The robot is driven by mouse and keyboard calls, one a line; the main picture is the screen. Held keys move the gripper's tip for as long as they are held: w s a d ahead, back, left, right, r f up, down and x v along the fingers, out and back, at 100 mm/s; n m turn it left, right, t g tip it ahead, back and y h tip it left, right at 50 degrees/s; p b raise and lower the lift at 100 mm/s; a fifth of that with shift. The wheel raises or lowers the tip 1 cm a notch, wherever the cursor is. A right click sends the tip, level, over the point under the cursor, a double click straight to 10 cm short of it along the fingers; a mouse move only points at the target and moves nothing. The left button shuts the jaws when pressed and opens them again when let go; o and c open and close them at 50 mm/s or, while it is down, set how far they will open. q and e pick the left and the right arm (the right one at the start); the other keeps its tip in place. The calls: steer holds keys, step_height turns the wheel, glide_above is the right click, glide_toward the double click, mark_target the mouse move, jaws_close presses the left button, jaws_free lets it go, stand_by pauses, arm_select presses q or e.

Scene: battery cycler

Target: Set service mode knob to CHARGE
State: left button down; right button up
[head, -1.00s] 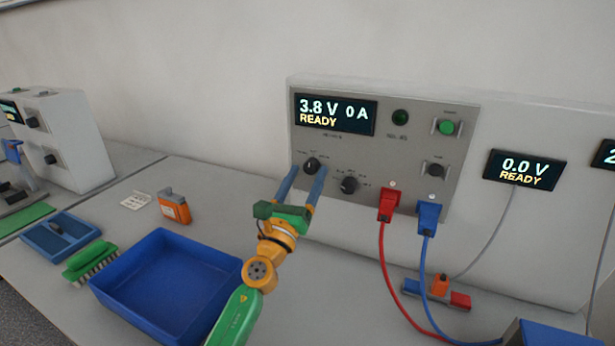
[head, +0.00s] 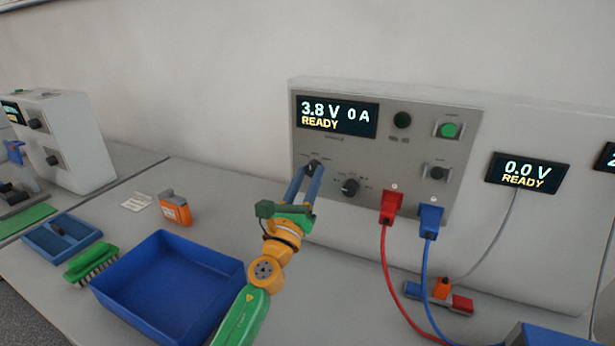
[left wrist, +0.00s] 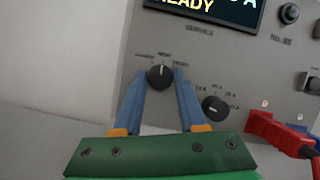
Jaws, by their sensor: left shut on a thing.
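The service mode knob (head: 313,164) is a small black dial at the lower left of the grey cycler panel (head: 392,128). In the left wrist view the knob (left wrist: 160,76) has a pale mark pointing about straight up, toward the middle of several small labels that I cannot read surely. My left gripper (head: 312,172) has its blue fingers closed on the knob's two sides; in the left wrist view the fingers (left wrist: 161,88) flank it. The display (head: 338,117) reads 3.8 V, 0 A, READY. My right gripper is not in view.
A second black knob (head: 350,187) sits close to the right of my fingers. Red (head: 391,206) and blue (head: 430,218) plugs with cables are further right. A blue tray (head: 170,285), a green brush (head: 90,263) and an orange item (head: 174,209) lie on the bench.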

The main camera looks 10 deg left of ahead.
arm_select(q)
steer(key=n+y, duration=0.1)
steer(key=n, duration=0.1)
steer(key=n+y+p, duration=0.1)
steer(key=n, duration=0.2)
steer(key=shift+d+y, duration=0.2)
steer(key=shift+y, duration=0.2)
steer(key=shift+r+n+g+y, duration=0.1)
steer(key=shift+n+g+y, duration=0.5)
steer(key=shift+n, duration=1.5)
steer(key=shift+n+y, duration=0.3)
steer(key=shift+c, duration=2.3)
jaws_free()
steer(key=shift+d, duration=0.1)
steer(key=shift+p, duration=0.3)
steer(key=v, duration=0.7)
